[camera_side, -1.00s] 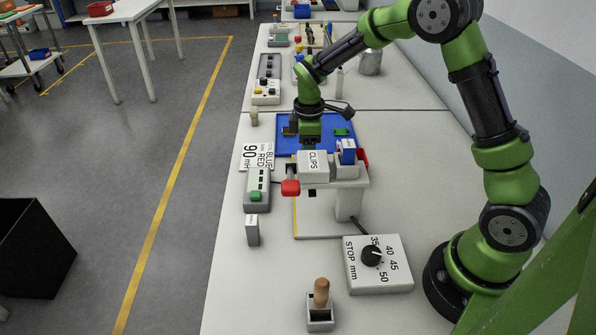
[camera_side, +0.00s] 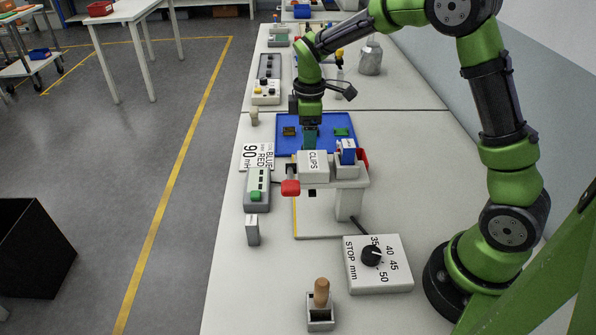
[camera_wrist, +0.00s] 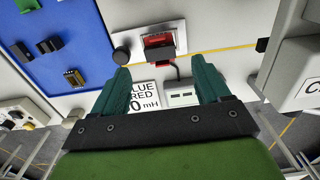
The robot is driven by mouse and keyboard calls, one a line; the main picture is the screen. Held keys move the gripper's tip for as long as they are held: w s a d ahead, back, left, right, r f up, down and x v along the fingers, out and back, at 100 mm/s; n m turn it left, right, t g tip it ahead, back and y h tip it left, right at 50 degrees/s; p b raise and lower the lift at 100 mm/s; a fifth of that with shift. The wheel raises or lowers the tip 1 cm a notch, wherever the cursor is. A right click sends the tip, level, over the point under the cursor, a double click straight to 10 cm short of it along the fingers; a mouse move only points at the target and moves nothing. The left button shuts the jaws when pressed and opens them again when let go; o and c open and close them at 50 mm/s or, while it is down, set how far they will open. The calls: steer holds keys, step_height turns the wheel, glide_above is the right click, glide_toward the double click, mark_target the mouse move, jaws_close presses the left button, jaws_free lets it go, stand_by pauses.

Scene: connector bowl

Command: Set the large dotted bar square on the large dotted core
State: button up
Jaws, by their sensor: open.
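My gripper (camera_side: 310,140) is over the blue tray (camera_side: 310,151) in the side view. In the wrist view its two teal fingers (camera_wrist: 162,78) are spread apart with nothing between them. A brown-gold part (camera_side: 290,131) lies on the tray to the left of my gripper, and a green part (camera_side: 341,132) lies to the right. In the wrist view the tray (camera_wrist: 72,30) holds a small gold-brown part (camera_wrist: 73,77) and dark parts (camera_wrist: 48,45). A red part (camera_wrist: 158,40) sits in a grey holder. I cannot make out dots, so I cannot tell which pieces are the large bar and core.
In front of the tray stand a CLIPS box (camera_side: 313,166) and a red-ended lever (camera_side: 290,187). A 90 mH label (camera_side: 257,157) and a grey box with a green button (camera_side: 257,188) are left. A STOP mm dial (camera_side: 378,264) stands nearer.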

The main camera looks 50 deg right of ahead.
step_height(320, 180, up, 12)
steer(key=s+a+r+m+t+y, duration=0.1)
steer(key=s+a+m+t, duration=0.2)
steer(key=s+m, duration=0.3)
steer(key=s+a+m+t+y, duration=0.1)
steer(key=s+a+m+t, duration=0.2)
steer(key=s+m, duration=0.4)
steer(key=s+t, duration=0.1)
steer(key=s, duration=0.6)
steer(key=shift+s+a+r, duration=0.2)
steer(key=shift+s+r, duration=0.1)
steer(key=shift+r, duration=0.1)
